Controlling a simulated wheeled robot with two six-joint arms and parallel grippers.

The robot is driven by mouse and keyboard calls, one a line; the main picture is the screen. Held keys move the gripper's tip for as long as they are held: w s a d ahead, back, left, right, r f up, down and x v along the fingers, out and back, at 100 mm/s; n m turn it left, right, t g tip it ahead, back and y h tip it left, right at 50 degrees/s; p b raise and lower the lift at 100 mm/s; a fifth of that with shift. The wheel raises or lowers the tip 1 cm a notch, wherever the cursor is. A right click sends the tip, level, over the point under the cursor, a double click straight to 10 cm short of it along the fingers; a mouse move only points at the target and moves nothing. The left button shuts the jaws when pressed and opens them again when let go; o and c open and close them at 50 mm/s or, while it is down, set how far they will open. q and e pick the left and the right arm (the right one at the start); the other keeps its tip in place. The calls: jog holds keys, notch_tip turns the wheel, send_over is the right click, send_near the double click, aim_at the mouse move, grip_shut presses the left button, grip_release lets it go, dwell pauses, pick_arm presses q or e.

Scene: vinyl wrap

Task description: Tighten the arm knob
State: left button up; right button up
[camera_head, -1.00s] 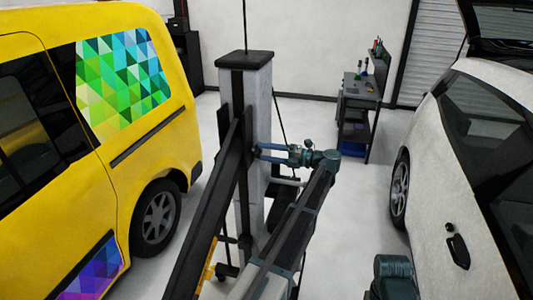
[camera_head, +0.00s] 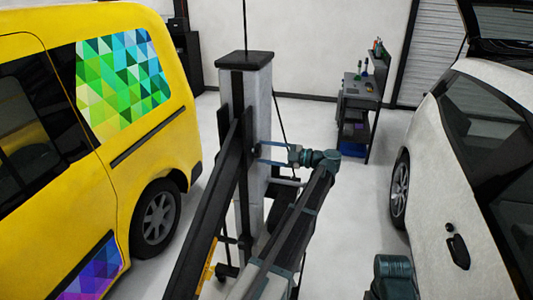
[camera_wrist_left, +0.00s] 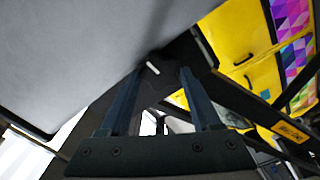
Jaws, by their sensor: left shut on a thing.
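The arm knob (camera_wrist_left: 152,68) looks like a small dark part with a pale mark, at the far end of my left fingers in the left wrist view. In the head view it is a small dark shape (camera_head: 257,150) on the right side of the lift post. My left gripper (camera_head: 262,152) reaches the post from the right, its two thin fingers level and one above the other. In the left wrist view the left gripper (camera_wrist_left: 165,75) has its fingertips on either side of the knob and is shut on it. The knob's details are too dark to make out. My right gripper is out of view.
The grey lift post (camera_head: 257,110) has long black arms (camera_head: 205,215) slanting toward me. A yellow van (camera_head: 100,185) stands at left and a white car (camera_head: 450,180) at right. A tool cart (camera_head: 358,110) is behind. Floor is clear between post and white car.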

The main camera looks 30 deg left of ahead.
pick_arm(q)
jog(key=shift+m, duration=0.5)
jog(key=o, duration=1.4)
jog(key=shift+c, duration=0.2)
jog(key=shift+d, duration=0.1)
jog(key=v, duration=1.3)
jog(key=shift+w+d, duration=0.2)
jog(key=shift+d, duration=0.15)
